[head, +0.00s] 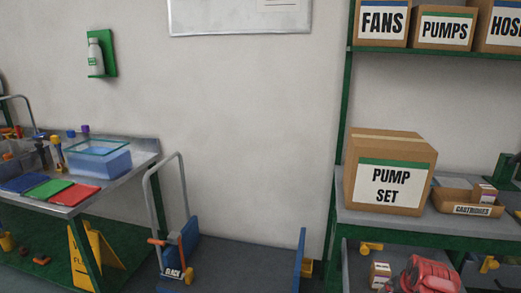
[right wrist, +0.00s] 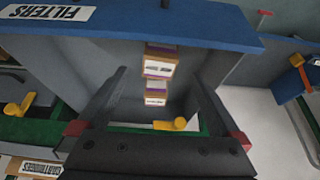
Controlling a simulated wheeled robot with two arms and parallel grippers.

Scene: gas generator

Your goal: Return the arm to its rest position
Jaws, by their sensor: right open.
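My right gripper (right wrist: 160,82) shows in the right wrist view, its two dark fingers spread apart. Nothing is seen clamped between them. Two small boxes with purple edges (right wrist: 160,62) appear in the gap beyond the fingers, against a grey surface. A yellow handle (right wrist: 172,124) shows lower between the fingers. Neither gripper shows in the head view, and my left gripper is in no view.
A blue ledge labelled FILTERS (right wrist: 150,25) spans the top of the wrist view. In the head view, a PUMP SET box (head: 390,172) stands on a green-framed shelf at right, beside a CARTRIDGES bin (head: 470,209). A blue cart (head: 185,242) stands between shelf and workbench (head: 145,152).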

